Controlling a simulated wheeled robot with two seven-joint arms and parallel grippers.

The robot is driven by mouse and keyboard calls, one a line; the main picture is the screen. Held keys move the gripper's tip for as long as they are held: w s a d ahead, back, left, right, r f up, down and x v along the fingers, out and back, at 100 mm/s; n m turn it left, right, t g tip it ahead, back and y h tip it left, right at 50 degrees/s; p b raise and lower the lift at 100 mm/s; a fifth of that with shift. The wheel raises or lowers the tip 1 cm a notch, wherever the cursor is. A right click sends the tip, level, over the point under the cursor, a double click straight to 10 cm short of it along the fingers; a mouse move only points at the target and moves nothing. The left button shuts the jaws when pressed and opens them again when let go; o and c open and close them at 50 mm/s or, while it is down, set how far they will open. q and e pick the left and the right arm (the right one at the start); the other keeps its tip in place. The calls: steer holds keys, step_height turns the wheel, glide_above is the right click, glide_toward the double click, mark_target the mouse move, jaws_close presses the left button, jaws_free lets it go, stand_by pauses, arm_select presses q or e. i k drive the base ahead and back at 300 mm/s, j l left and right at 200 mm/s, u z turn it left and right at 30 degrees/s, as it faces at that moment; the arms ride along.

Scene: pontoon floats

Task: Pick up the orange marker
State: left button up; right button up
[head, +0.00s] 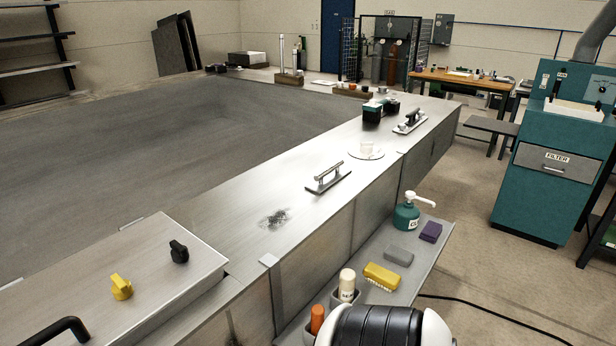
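An orange cylinder, which looks like the orange marker (317,317), stands upright in a grey holder at the near end of the low side shelf (408,285). Its lower part is hidden in the holder. A white, tan-capped bottle or stick (347,286) stands in a similar holder just beyond it. Neither of my grippers shows. A black ribbed and white rounded part, probably of my own arm, is at the bottom edge, close to the right of the orange marker.
The shelf also holds a yellow brush (381,276), a grey block (398,255), a purple block (430,232) and a green pump bottle (407,215). The metal float (240,235) rises along the shelf's left side.

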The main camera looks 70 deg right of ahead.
mark_target(318, 312)
steer(key=z, duration=2.25)
